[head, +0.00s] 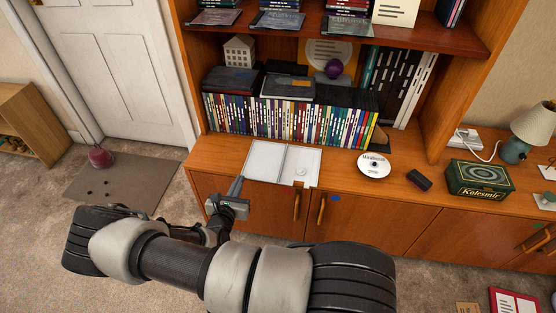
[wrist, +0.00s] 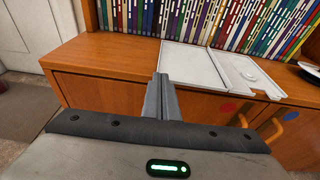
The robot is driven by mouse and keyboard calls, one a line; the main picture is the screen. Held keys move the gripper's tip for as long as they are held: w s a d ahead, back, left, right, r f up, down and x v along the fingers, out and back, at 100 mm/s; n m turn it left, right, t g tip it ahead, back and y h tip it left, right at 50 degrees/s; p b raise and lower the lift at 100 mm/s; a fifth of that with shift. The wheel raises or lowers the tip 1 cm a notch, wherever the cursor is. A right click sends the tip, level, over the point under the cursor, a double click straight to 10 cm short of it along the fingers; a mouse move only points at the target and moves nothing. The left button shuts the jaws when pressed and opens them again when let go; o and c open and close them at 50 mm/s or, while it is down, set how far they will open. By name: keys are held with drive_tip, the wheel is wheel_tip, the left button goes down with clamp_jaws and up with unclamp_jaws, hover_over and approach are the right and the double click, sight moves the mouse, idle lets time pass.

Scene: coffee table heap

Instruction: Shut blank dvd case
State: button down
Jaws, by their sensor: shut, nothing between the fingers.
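The blank DVD case (head: 266,159) lies open and flat on the wooden cabinet top, its white-grey inside facing up. Its right half has a round disc hub. The open case also shows in the wrist view (wrist: 190,66), in front of the row of upright cases. My gripper (head: 238,188) is shut and empty, at the cabinet's front edge by the case's near left corner. In the wrist view its closed fingers (wrist: 160,82) point toward the left half of the case. I cannot tell whether they touch it.
A disc (head: 374,166), a dark small box (head: 419,180) and a green Kolesmir box (head: 480,178) lie to the right on the cabinet top (head: 350,190). Upright cases (head: 290,120) line the shelf behind. The cabinet top left of the case is clear.

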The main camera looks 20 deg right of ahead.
wheel_tip(320, 180, up, 7)
drive_tip(key=s+d+p, duration=0.1)
drive_tip(key=d+p, duration=0.1)
drive_tip(key=p, duration=0.5)
drive_tip(key=shift+s+p, duration=0.2)
drive_tip(key=shift+p, duration=0.15)
idle(0.4)
drive_tip(key=shift+r, duration=0.2)
drive_tip(key=s+d+r+p, duration=0.1)
drive_tip(key=p, duration=0.1)
drive_tip(key=s+d+r+p, duration=0.1)
drive_tip(key=r+p, duration=0.1)
drive_tip(key=shift+d+p, duration=0.3)
drive_tip(key=shift+d, duration=0.1)
idle(0.3)
